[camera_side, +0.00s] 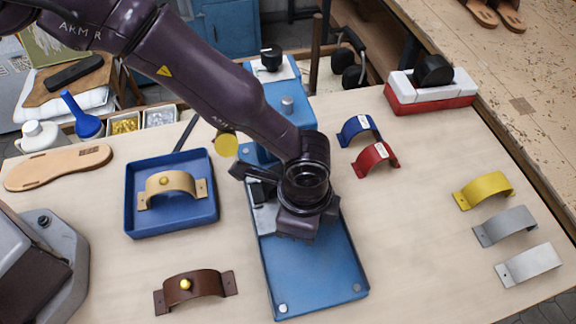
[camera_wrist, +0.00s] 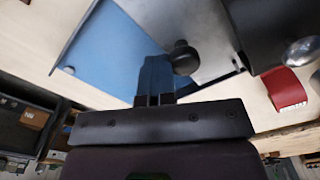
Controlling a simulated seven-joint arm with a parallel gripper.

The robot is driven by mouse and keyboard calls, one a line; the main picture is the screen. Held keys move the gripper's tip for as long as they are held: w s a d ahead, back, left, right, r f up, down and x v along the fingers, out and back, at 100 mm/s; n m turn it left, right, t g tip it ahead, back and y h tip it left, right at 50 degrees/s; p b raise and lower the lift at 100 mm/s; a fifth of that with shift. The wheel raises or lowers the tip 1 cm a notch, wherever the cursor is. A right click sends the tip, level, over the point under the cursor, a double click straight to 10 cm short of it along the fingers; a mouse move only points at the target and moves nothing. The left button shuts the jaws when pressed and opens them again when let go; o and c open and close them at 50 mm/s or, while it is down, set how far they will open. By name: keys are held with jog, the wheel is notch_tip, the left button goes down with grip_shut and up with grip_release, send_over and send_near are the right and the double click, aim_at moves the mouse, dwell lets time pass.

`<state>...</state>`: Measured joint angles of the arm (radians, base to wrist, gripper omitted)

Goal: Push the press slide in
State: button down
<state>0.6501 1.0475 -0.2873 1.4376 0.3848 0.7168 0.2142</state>
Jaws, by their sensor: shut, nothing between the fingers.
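The blue press (camera_side: 318,270) stands in the middle of the table, with its flat base toward the front. My arm hides much of its middle. A grey metal plate, seemingly the press slide (camera_side: 265,221), shows just left of my wrist. In the wrist view the slide (camera_wrist: 203,30) is a pale metal plate with a round black knob (camera_wrist: 184,58). My gripper (camera_wrist: 155,78) is shut and empty, its fingers beside the knob; whether they touch it I cannot tell. In the side view my wrist hides the fingertips.
A blue tray (camera_side: 137,225) with a tan strap (camera_side: 168,186) is left of the press, and a brown strap (camera_side: 194,289) lies in front of it. Blue (camera_side: 358,130) and red (camera_side: 375,157) straps lie right. Bare table separates the press from the yellow strap (camera_side: 484,189).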

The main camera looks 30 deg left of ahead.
jog(key=shift+w+a+f, duration=0.1)
jog(key=shift+w+a, duration=0.15)
notch_tip(320, 180, up, 7)
jog(key=shift+s+d+r, duration=0.2)
jog(key=shift+s+d, duration=0.05)
jog(key=shift+d, duration=0.1)
dwell(0.3)
jog(key=f, duration=0.7)
jog(key=shift+w+a+f, duration=0.2)
jog(key=shift+a, duration=0.05)
jog(key=shift+s+d+r, duration=0.1)
jog(key=shift+s+d, duration=0.25)
jog(key=shift+d, duration=0.1)
jog(key=shift+s+d, duration=0.3)
jog(key=shift+s, duration=0.05)
